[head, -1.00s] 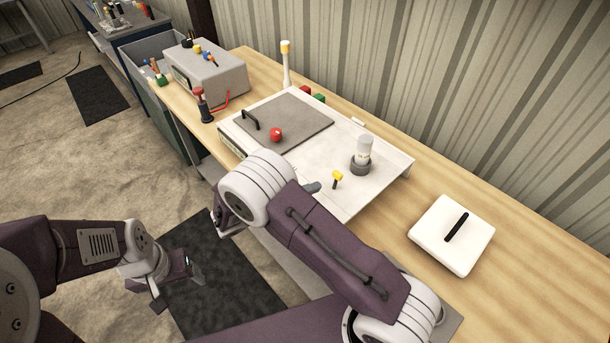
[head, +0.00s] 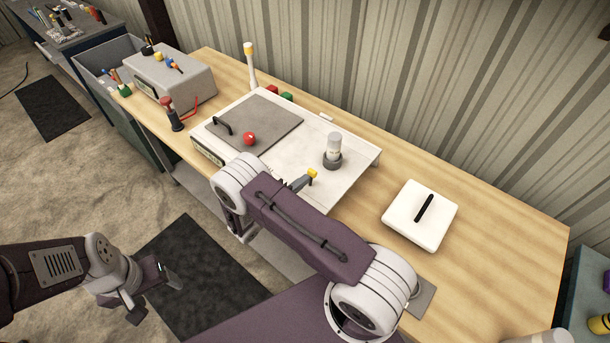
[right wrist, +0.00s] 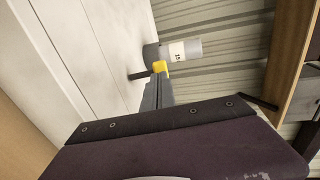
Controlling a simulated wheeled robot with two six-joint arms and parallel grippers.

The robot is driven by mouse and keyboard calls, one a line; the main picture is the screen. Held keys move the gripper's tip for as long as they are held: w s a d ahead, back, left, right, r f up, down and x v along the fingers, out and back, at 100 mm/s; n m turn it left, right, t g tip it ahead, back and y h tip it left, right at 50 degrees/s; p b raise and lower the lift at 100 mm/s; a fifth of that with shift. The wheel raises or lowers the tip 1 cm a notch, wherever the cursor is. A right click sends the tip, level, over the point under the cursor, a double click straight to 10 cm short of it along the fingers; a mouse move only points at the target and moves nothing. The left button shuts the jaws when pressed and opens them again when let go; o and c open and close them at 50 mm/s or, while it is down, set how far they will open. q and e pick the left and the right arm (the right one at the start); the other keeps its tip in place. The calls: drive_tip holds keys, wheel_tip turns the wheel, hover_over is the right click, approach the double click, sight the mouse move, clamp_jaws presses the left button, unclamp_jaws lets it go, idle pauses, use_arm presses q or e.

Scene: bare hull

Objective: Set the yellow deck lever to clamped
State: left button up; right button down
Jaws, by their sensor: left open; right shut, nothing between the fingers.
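The yellow deck lever (head: 312,174) stands on the white deck (head: 352,184) of the bench unit, towards its front right. It also shows in the right wrist view (right wrist: 160,68), just beyond my fingertips. My right gripper (head: 300,182) is shut and empty, its tip at the lever; in the right wrist view the shut fingers (right wrist: 158,92) point at the yellow head. I cannot tell whether they touch it. Most of this gripper is hidden behind my arm in the head view. My left gripper (head: 158,290) is open and empty, low over the floor mat, away from the bench.
A white bottle in a dark holder (head: 333,150) stands just behind the lever.

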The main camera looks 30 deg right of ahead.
sight(311, 173)
drive_tip(key=shift+x, duration=0.8)
drive_tip(key=shift+w+a, duration=0.1)
drive_tip(key=shift+a, duration=0.15)
drive_tip(key=shift+w+d+r+y+p, duration=0.2)
drive_tip(key=shift+d+r+y+p, duration=0.1)
drive_tip(key=shift+d+r+p, duration=0.35)
drive_tip(key=shift+w+d+f+b, duration=0.1)
drive_tip(key=shift+d+f+b, duration=0.3)
drive_tip(key=shift+f, duration=0.05)
drive_tip(key=shift+a+r, duration=0.1)
drive_tip(key=shift+r, duration=0.05)
